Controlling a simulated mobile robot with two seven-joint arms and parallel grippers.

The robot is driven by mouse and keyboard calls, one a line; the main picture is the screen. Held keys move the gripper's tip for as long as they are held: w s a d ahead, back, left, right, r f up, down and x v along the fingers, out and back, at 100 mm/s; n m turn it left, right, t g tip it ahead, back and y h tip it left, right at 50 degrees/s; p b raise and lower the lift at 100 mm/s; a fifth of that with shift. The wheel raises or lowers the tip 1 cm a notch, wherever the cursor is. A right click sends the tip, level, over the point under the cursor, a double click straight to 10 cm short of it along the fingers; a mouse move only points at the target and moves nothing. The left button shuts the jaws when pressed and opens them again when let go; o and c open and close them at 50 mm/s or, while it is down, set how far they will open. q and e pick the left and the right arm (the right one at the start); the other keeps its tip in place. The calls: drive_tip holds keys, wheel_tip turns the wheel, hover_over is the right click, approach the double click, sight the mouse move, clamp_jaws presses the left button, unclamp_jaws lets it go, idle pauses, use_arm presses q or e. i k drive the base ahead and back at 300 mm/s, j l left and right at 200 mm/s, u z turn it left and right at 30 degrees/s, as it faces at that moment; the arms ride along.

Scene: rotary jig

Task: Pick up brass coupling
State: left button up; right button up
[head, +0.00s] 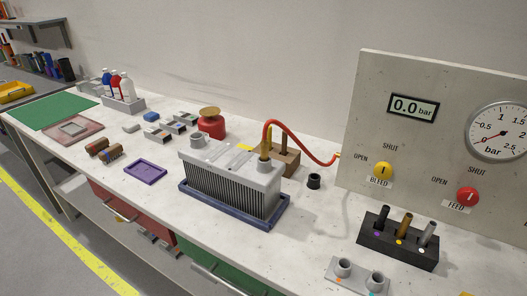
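A black rack (390,247) stands on the bench at the lower right with three upright cylindrical pieces in it. The middle piece is brass-coloured (404,226), between a black piece (383,215) and a grey piece (429,233). Their lower ends are hidden in the rack. A red hose (298,128) also ends in a brass-coloured fitting at the grey finned unit. I cannot tell from looks alone which brass piece is the coupling. Neither of my grippers is in view.
The finned unit (222,175) sits in a blue tray (255,221). A grey two-socket block (357,277) is in front of the rack. The gauge panel (440,110) rises behind it. A small black ring (314,181) and a purple tray (146,173) lie on the bench.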

sight(265, 144)
drive_tip(key=i+j+z, duration=0.1)
drive_tip(key=j+z, duration=0.15)
drive_tip(key=j, duration=0.4)
drive_tip(key=j+z, duration=0.2)
drive_tip(key=j, duration=0.45)
drive_tip(key=i, duration=0.05)
